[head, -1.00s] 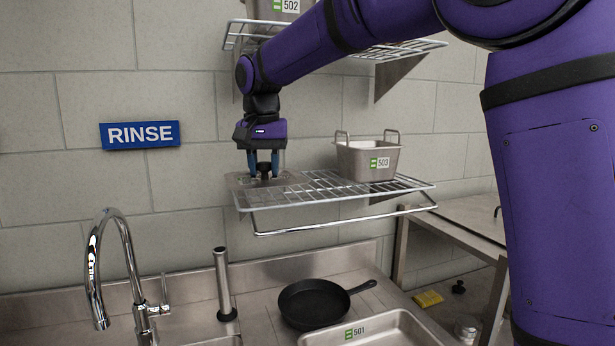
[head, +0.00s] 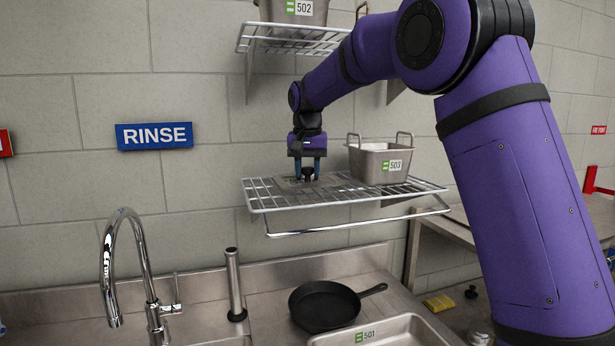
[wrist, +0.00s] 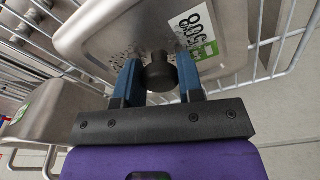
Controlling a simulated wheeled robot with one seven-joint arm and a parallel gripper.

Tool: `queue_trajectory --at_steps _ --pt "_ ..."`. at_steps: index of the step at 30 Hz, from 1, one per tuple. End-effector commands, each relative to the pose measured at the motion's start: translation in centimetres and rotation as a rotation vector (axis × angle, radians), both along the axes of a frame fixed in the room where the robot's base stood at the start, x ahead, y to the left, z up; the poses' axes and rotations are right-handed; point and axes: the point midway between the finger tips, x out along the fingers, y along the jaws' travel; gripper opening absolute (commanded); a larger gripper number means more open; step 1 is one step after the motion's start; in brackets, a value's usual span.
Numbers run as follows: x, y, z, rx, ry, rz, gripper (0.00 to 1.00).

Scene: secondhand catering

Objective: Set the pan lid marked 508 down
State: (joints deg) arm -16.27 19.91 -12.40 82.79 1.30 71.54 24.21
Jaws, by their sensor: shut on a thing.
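The pan lid marked 508 (wrist: 115,25) is a flat grey metal lid with a black knob and a green-and-white label, plain in the wrist view. My gripper (wrist: 158,78) is shut on the lid's knob, with one blue finger on each side of it. In the head view my gripper (head: 308,174) points down over the left part of the wire shelf (head: 345,203). The lid (head: 288,184) lies level there, at or just above the wires; I cannot tell whether it touches them. The fingers partly hide it.
A metal pan marked 503 (head: 367,166) stands on the same shelf, close to the lid's right. An upper shelf (head: 270,40) holds a container marked 502 (head: 303,10). Below are a tap (head: 135,240), a black frying pan (head: 322,305) and a container marked 501 (head: 400,328).

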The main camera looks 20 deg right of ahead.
Motion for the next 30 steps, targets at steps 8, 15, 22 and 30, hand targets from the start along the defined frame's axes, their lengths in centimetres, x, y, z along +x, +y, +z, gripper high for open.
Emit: queue_trajectory --at_steps 8,15,22,30 --pt "0.0 0.1 -1.5 0.000 -0.002 0.001 0.07" --pt "0.0 0.1 -1.8 0.001 -0.001 0.000 0.37" --pt "0.0 0.1 -1.8 0.000 -0.002 0.000 0.61" --pt "-0.1 0.1 -0.9 0.001 -0.004 0.000 0.61"
